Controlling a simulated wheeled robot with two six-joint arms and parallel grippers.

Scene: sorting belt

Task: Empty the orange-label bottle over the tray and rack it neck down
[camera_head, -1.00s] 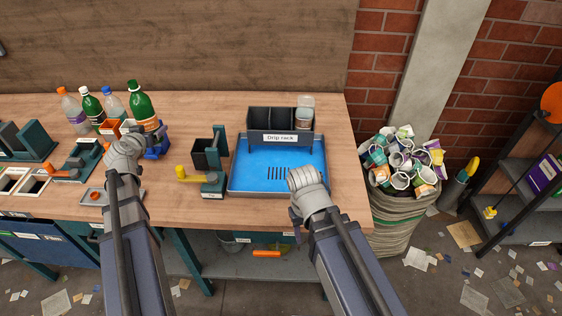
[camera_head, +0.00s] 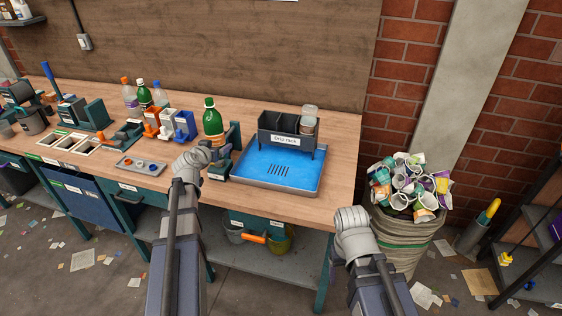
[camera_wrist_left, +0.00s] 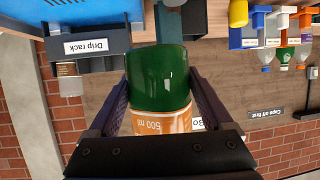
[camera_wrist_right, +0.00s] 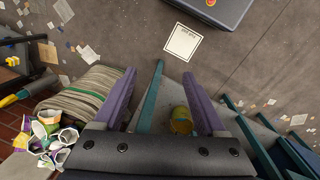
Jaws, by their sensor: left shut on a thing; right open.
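The green bottle with the orange label (camera_head: 212,122) is upright beside the left edge of the blue tray (camera_head: 268,185). My left gripper (camera_head: 210,152) is shut on it. In the left wrist view the bottle (camera_wrist_left: 158,80) sits between both fingers, its orange "500 ml" label partly hidden by the gripper. I cannot tell whether its neck is capped. The Drip rack (camera_head: 284,140) stands at the back of the tray, with a clear container (camera_head: 309,120) in its right compartment. My right gripper (camera_wrist_right: 157,80) is open and empty, in front of the table's right end.
Other bottles (camera_head: 130,98) stand at the back left, behind orange, white and blue holders (camera_head: 184,124). A sack of cups (camera_head: 405,225) stands on the floor to the right. The table right of the tray is clear.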

